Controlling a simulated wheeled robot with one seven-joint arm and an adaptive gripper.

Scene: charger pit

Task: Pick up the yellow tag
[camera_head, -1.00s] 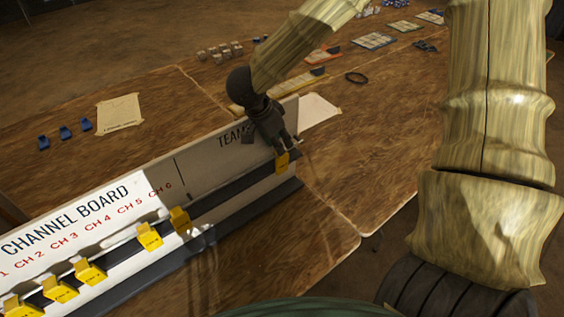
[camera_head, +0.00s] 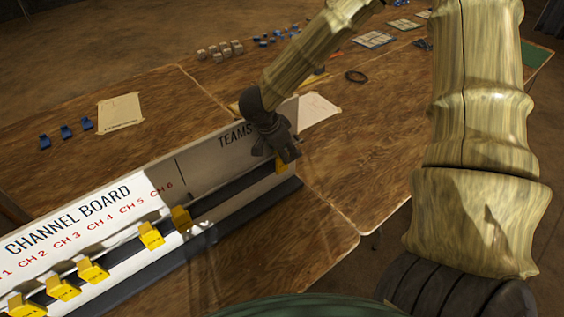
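A yellow tag (camera_head: 281,168) sits at the right end of the channel board (camera_head: 105,222), on its dark rail below the TEAMS lettering. My gripper (camera_head: 288,158) is right over this tag and hides its upper part. I cannot tell whether the fingers touch the tag or close around it. More yellow tags sit along the rail to the left: one near CH 6 (camera_head: 181,219), one further left (camera_head: 151,236), and several others toward the lower left corner.
Three blue pieces (camera_head: 66,131) and a tan paper (camera_head: 120,111) lie on the wooden table behind the board. A dark ring (camera_head: 356,76), small blocks (camera_head: 220,50) and cards lie further back. The table right of the board is clear.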

